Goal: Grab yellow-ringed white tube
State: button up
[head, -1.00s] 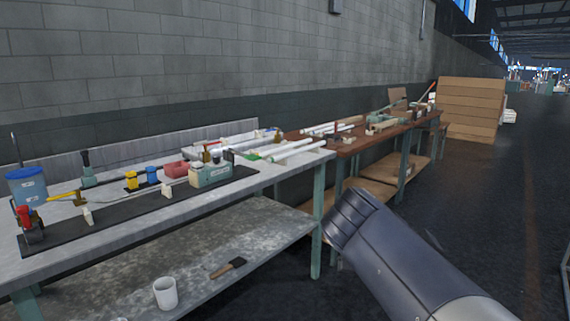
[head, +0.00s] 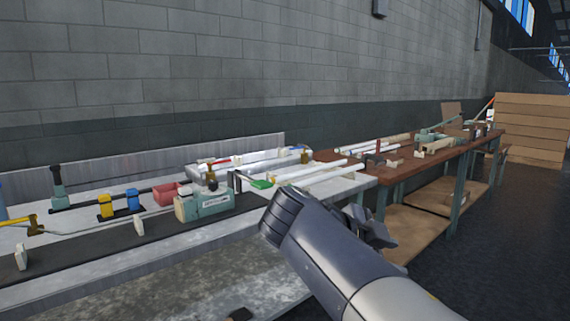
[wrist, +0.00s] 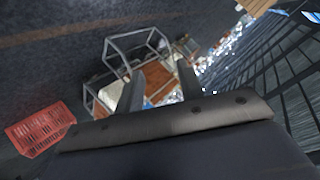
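Several white tubes lie on the metal bench in the head view. One pair of white tubes (head: 318,172) lies near the bench's right end. Another long tube (head: 262,158) with red and blue marks lies on a pale raised support behind it. In the head view my gripper (head: 372,232) is partly hidden behind my arm, in front of the benches. No tube shows clearly in the wrist view.
The metal bench (head: 60,298) also holds a teal-and-white box (head: 202,204), a red bin (head: 166,194) and yellow and blue blocks. A brown bench (head: 420,158) adjoins on the right. A block wall stands behind. A red crate (wrist: 40,128) sits on the floor. Dark floor is open at right.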

aim_at(281, 178)
jog(key=i+l+u, duration=0.4)
jog(key=i+l, duration=0.2)
jog(key=i, duration=0.2)
jog(key=i+l+u, duration=0.45)
jog(key=i+l, duration=0.3)
jog(key=i+l+u, duration=0.35)
jog(key=i+l, duration=0.1)
jog(key=l, duration=0.1)
